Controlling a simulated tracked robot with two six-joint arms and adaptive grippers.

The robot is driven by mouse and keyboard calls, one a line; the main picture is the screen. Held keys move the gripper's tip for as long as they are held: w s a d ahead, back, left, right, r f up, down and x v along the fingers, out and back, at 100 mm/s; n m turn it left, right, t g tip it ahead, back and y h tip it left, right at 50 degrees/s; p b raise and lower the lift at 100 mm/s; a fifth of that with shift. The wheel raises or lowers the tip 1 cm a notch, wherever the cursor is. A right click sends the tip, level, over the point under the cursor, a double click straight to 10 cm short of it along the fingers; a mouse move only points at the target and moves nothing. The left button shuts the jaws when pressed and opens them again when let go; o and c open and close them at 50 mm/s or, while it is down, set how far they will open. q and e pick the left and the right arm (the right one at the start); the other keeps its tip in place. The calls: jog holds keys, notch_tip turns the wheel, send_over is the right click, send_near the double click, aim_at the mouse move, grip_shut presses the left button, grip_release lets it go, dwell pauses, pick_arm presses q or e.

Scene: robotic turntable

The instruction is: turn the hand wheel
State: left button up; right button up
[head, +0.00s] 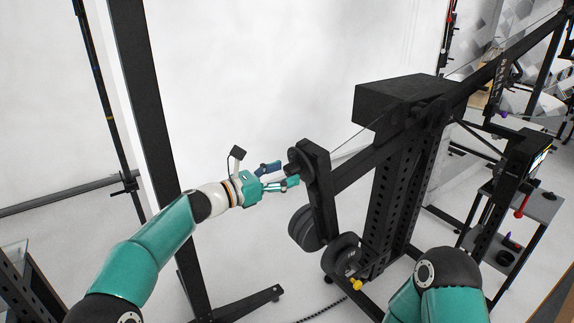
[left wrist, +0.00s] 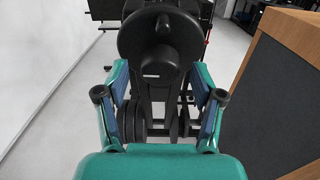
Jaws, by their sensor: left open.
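In the head view a dark round part (head: 297,158) at the top of a black upright seems to be this wheel, seen nearly edge-on. My left gripper (head: 288,174) is open with its fingertips close to that part. In the left wrist view the fingers of my left gripper (left wrist: 160,84) stand wide apart with nothing gripped; contact cannot be told. My right gripper is out of view.
A black machine frame (head: 385,180) with weight discs (head: 306,228) stands right of my left gripper. A dark post (head: 160,140) stands to the left. A cart (head: 540,205) with tools is at the far right. A brown-edged dark box (left wrist: 275,85) is at right in the wrist view.

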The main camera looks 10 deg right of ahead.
pick_arm(q)
jog(key=shift+x, duration=0.8)
